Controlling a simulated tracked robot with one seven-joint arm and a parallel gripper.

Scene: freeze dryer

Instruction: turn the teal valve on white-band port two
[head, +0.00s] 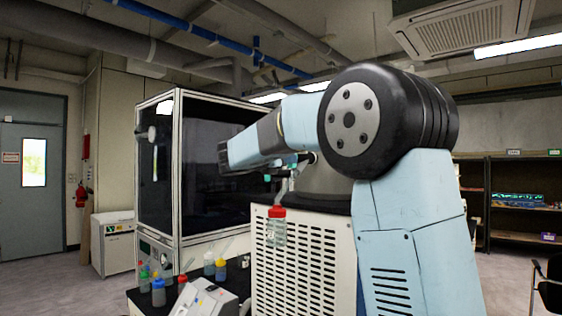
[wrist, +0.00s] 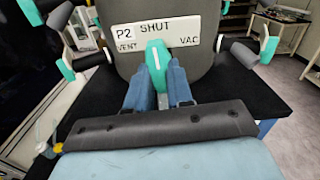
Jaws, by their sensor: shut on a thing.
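In the wrist view, a teal valve (wrist: 155,55) sits on the dark grey drum (wrist: 205,75), just below a white label plate (wrist: 158,33). The plate reads P2, SHUT, VENT and VAC. A white line on the valve handle points up towards SHUT. The two blue fingers of my gripper (wrist: 160,82) stand on either side of the handle and are shut on it. The handle's lower end is between the fingers. In the head view, my arm hides the gripper and this valve.
Other teal valves stand at the drum's left (wrist: 67,69) and right (wrist: 268,45). In the head view, a red-capped bottle (head: 277,231) hangs in front of the white vented cabinet (head: 300,275). Small bottles (head: 158,292) crowd the bench at left.

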